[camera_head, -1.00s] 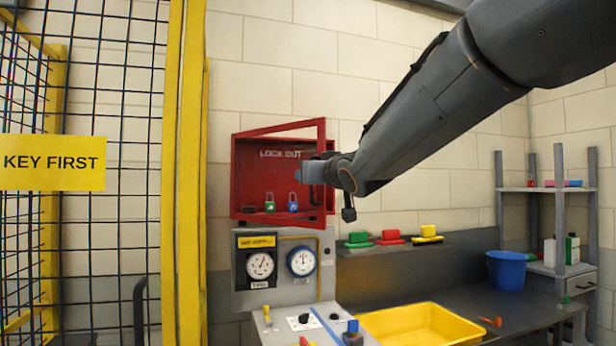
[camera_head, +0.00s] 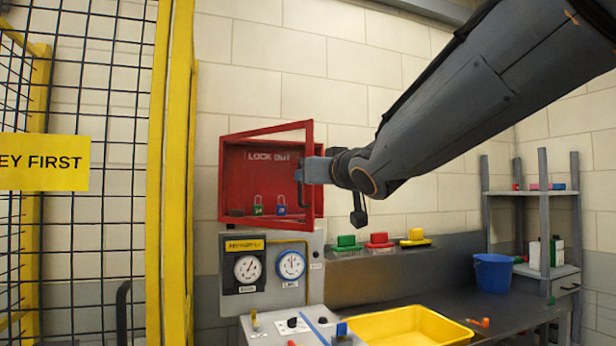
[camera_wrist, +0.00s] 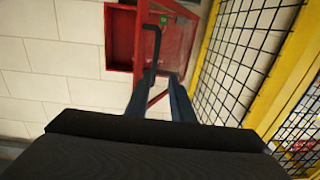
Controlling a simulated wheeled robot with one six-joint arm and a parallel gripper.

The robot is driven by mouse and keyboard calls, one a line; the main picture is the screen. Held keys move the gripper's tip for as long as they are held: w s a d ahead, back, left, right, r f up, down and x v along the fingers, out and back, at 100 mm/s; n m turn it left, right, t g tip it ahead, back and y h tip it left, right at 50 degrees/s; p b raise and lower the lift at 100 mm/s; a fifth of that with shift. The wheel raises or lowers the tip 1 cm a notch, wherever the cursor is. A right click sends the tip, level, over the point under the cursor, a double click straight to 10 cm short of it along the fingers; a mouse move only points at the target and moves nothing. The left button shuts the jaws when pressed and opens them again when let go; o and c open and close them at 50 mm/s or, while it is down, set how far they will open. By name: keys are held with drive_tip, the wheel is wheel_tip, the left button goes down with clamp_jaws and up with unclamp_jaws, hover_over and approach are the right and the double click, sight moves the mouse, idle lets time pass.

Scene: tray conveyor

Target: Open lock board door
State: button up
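The red lock board (camera_head: 232,180) hangs on the wall in the head view, with "LOCK OUT" on its back panel. A green padlock (camera_head: 258,210) and a blue padlock (camera_head: 281,210) are inside. Its red-framed door (camera_head: 266,128) stands partly open, its free edge at the right. My gripper (camera_head: 303,172) is at that edge. In the wrist view the dark bent handle (camera_wrist: 154,45) reaches between the fingertips of my gripper (camera_wrist: 162,78), closer to the left one. The fingers are apart. Whether a finger touches the handle or door is unclear.
Gauges (camera_head: 291,264) and a control panel (camera_head: 262,328) stand below the board. A yellow mesh fence (camera_head: 178,180) is at the left. A yellow tray (camera_head: 410,325), blue bucket (camera_head: 493,272) and shelf rack (camera_head: 545,215) are at the right. The wall above the board is bare.

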drive_tip(key=w+n+g+y, duration=0.1)
drive_tip(key=w, duration=0.2)
drive_tip(key=w+a+r+n+g+y+p, duration=0.1)
drive_tip(key=w+y, duration=0.1)
drive_tip(key=w+a+r+n+g+y, duration=0.1)
drive_tip(key=w+y, duration=0.1)
drive_tip(key=w, duration=0.1)
drive_tip(key=shift+w+a+r+n+p, duration=0.1)
drive_tip(key=shift+w+a+n+p, duration=0.1)
drive_tip(key=shift+w+n+p, duration=0.15)
idle(0.4)
clamp_jaws()
drive_tip(key=shift+s, duration=0.1)
